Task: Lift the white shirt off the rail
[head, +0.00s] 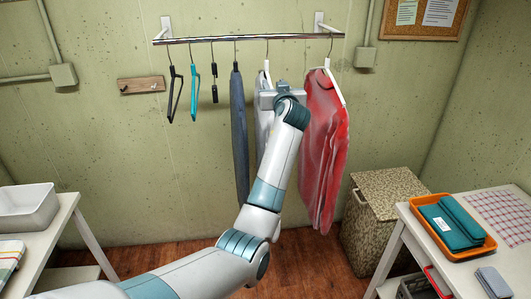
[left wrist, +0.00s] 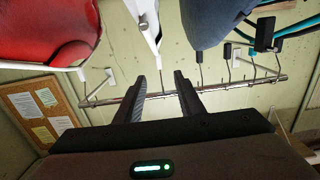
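The white shirt (head: 262,120) hangs on a white hanger (head: 267,68) from the metal rail (head: 225,39), between a dark blue garment (head: 238,130) and a red shirt (head: 325,140). My left gripper (head: 270,97) is in front of the white shirt's upper part and hides much of it. In the left wrist view, the gripper's two fingers (left wrist: 160,77) are spread apart, with nothing clamped. The white hanger (left wrist: 148,22) shows just beyond them, and its hook lies between the fingers in the picture; depth is unclear. My right gripper is not in view.
Empty hangers (head: 194,92) hang on the rail's left. A patterned hamper (head: 385,200) stands below right. A right-hand table holds an orange tray (head: 435,243) with folded teal cloth. A white bin (head: 27,210) stands on the left table. The floor below the rail is mostly clear.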

